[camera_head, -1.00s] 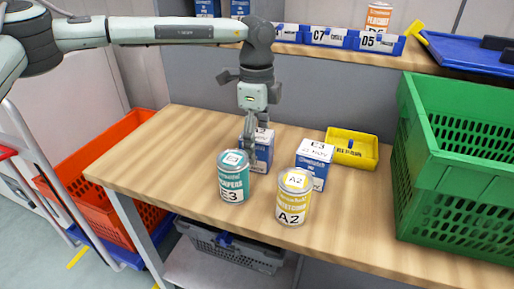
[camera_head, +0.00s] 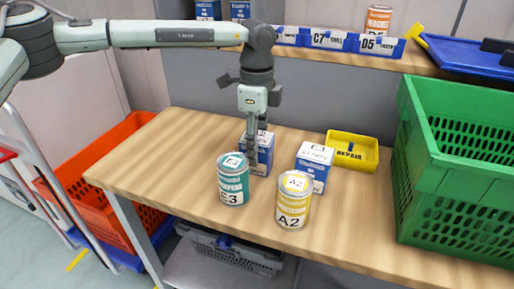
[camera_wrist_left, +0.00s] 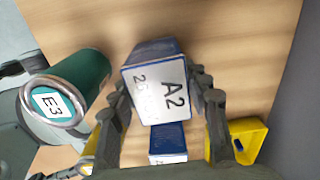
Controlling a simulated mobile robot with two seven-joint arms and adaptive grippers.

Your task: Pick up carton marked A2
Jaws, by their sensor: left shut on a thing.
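The carton marked A2 (camera_wrist_left: 155,90) is blue and white. Its white top with "A2" faces the left wrist camera, between my left gripper's fingers. In the head view the same carton (camera_head: 265,157) stands on the wooden table behind the teal can, partly hidden by the fingers. My left gripper (camera_head: 251,148) reaches straight down and is shut on it; its fingers (camera_wrist_left: 165,105) touch both sides in the wrist view. I see no gap under the carton. My right gripper is not in view.
A teal E3 can (camera_head: 233,182) stands close in front of the carton. A yellow can marked A2 (camera_head: 293,203), another blue-white carton (camera_head: 314,168) and a yellow bin (camera_head: 352,152) stand to the right. A green crate (camera_head: 455,175) fills the table's right side. The left table end is clear.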

